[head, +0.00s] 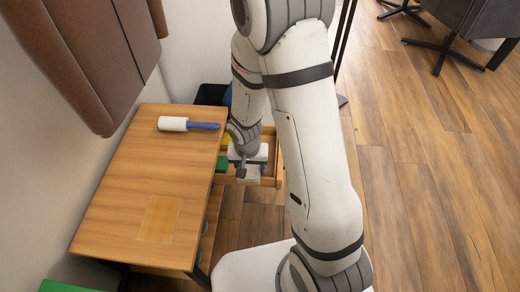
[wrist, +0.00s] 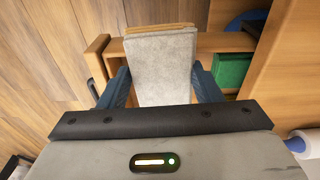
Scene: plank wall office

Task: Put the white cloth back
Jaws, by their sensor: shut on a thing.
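The white cloth (wrist: 160,65), folded into a flat greyish-white pad, is between the two dark blue fingers of my gripper (wrist: 160,78). My gripper is shut on it. The open drawer (wrist: 97,52) lies beneath and around the cloth in the wrist view; its wooden side also shows in the head view (head: 279,168). In the head view my gripper (head: 241,168) is over the drawer at the table's right side, with the cloth (head: 251,175) partly hidden by it. I cannot tell whether the cloth touches the drawer floor.
A green item (wrist: 232,69) lies in the drawer, right of the cloth. A yellow item (head: 226,142) shows beside my wrist. A lint roller (head: 174,124) with a blue handle lies on the wooden table (head: 120,190). The table's middle is clear. A brown padded panel (head: 85,55) hangs over the left.

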